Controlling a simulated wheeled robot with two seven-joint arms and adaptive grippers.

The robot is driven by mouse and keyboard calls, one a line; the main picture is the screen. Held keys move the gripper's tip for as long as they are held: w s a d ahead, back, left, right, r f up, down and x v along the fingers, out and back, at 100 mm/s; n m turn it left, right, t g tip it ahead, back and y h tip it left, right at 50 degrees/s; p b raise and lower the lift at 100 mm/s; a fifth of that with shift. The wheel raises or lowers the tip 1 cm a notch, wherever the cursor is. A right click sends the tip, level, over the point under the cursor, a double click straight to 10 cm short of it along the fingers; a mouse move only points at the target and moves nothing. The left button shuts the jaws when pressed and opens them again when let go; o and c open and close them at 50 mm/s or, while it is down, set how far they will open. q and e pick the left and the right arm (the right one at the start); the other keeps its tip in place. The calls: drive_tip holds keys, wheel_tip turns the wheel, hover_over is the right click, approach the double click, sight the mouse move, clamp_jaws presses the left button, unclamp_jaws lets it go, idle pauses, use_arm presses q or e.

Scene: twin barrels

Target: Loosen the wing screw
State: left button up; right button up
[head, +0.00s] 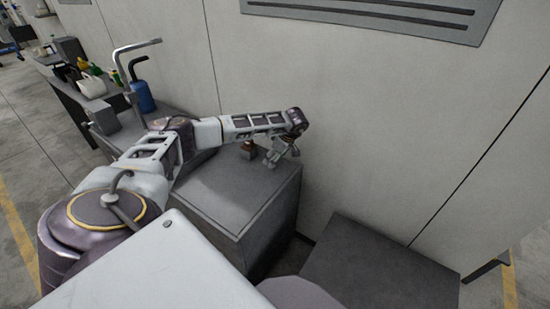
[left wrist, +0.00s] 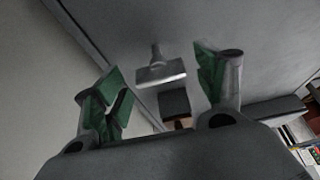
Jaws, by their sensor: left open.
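My left gripper (head: 281,152) hangs from the end of my left arm over the far right part of a grey cabinet top, near the wall. In the left wrist view its two green-padded fingers are spread wide and empty. Between and beyond them is a pale metal T-shaped piece (left wrist: 161,72), a flat bar on a short stem, which looks like the wing screw. The fingers do not appear to touch it. In the head view I cannot make out the screw. My right gripper is not in view.
A small brown block with a dark top (head: 248,151) stands on the cabinet (head: 225,190) left of the gripper. A dark block (left wrist: 174,103) shows below the T-piece. A sink tap (head: 130,75) and blue bottle (head: 143,96) stand farther left. The wall (head: 400,120) is close behind.

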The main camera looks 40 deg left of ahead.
use_arm(q)
drive_tip(key=shift+f, duration=0.1)
drive_tip(key=shift+c, duration=0.3)
drive_tip(key=c, duration=1)
drive_tip(key=shift+o, duration=0.2)
